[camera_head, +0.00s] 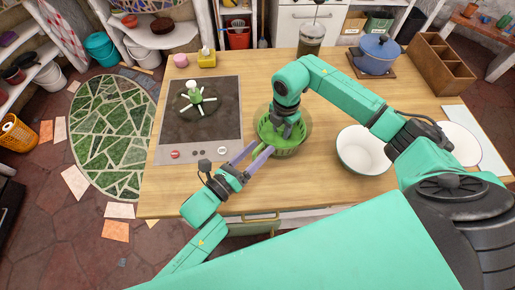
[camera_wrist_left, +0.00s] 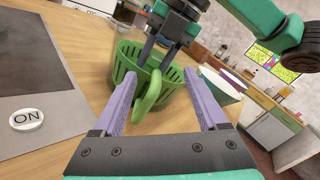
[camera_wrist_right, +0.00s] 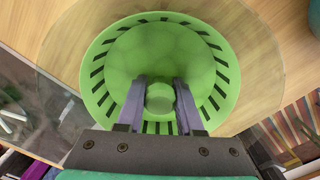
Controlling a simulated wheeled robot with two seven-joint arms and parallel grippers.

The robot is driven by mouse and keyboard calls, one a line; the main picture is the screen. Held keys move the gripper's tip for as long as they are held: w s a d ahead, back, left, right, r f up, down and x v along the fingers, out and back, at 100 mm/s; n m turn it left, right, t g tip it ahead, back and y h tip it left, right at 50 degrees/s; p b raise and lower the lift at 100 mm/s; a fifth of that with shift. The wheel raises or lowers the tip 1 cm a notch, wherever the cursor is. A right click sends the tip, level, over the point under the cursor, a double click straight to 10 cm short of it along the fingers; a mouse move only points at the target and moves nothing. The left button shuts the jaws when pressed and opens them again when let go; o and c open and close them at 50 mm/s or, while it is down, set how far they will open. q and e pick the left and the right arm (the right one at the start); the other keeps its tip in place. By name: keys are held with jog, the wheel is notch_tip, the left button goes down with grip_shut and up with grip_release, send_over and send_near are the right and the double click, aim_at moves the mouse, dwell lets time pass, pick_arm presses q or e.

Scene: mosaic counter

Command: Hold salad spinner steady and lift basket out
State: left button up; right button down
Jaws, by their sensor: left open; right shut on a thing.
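The salad spinner's green slotted basket (camera_head: 284,150) is near the middle of the wooden counter, within its clear bowl (camera_wrist_right: 62,95). My right gripper (camera_wrist_right: 160,92) reaches down inside the basket and is shut on its green central knob (camera_wrist_right: 160,100). In the left wrist view the basket (camera_wrist_left: 125,70) stands ahead of my left gripper (camera_wrist_left: 165,90). That gripper is open, with a curved green handle (camera_wrist_left: 148,92) between its purple fingers, which look apart from it. In the head view my right gripper (camera_head: 286,128) hides part of the basket.
A white bowl (camera_head: 362,150) stands right of the spinner, below my right arm. A blue pot (camera_head: 376,55) and a wooden box (camera_head: 438,65) are at the back right.

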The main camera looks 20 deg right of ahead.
pick_arm(q)
jog(key=shift+w+d, duration=0.1)
jog(key=shift+d, duration=0.05)
grip_shut()
dwell(1.3)
jog(key=shift+c, duration=1.6)
grip_release()
jog(key=shift+c, duration=0.2)
grip_shut()
